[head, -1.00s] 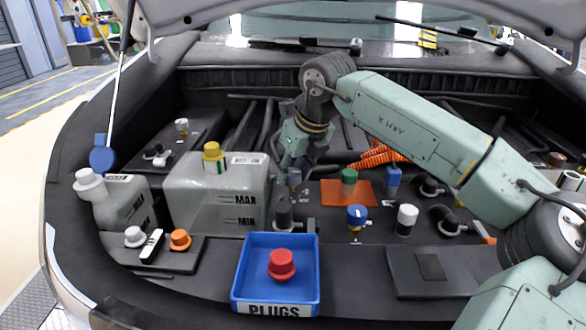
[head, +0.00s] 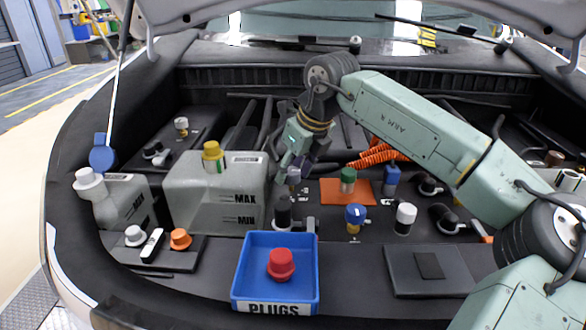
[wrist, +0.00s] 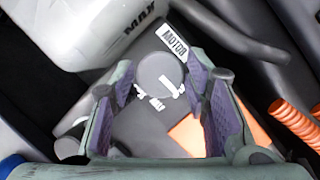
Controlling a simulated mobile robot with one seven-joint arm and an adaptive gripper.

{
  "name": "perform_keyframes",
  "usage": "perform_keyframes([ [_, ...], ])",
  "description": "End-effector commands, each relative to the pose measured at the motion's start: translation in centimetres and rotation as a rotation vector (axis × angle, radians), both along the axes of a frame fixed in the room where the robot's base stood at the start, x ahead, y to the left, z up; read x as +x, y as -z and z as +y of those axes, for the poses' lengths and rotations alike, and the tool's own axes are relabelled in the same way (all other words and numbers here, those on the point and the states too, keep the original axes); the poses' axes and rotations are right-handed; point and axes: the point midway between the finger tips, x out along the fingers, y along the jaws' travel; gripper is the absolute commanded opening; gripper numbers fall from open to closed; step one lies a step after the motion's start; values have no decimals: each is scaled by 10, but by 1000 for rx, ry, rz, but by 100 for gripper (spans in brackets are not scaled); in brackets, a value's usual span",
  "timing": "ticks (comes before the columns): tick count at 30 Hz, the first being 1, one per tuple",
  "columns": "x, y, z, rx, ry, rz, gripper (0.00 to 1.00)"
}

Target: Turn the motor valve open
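The motor valve (wrist: 160,72) shows in the wrist view as a round dark grey knob, beside a white label reading MOTOR (wrist: 173,43). Small white marks lie around the knob. My gripper (wrist: 163,88) is open, with one purple-padded finger on each side of the picture and the knob between them, towards the far end. No finger visibly touches the knob. In the head view my gripper (head: 290,163) points down just above the valve (head: 293,177), which it partly covers. The knob's exact turn is hard to read.
A whitish tank (head: 215,200) with a yellow cap stands close left of my gripper. A blue PLUGS tray (head: 275,304) with a red plug is in front. Green (head: 348,176), blue (head: 355,216) and white (head: 405,215) caps stand to the right. Orange hoses (head: 378,155) lie behind them.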

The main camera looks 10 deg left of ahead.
Motion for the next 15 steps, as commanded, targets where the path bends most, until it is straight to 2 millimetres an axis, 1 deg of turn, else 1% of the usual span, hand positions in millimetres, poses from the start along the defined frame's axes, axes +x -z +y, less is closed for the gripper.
perform_keyframes([
  [1,0,0,0,0,0,0,48],
  [4,0,0,0,0,0,0,54],
  [12,0,0,0,0,1,0,54],
  [15,-1,-6,-2,-1,2,-1,54],
])
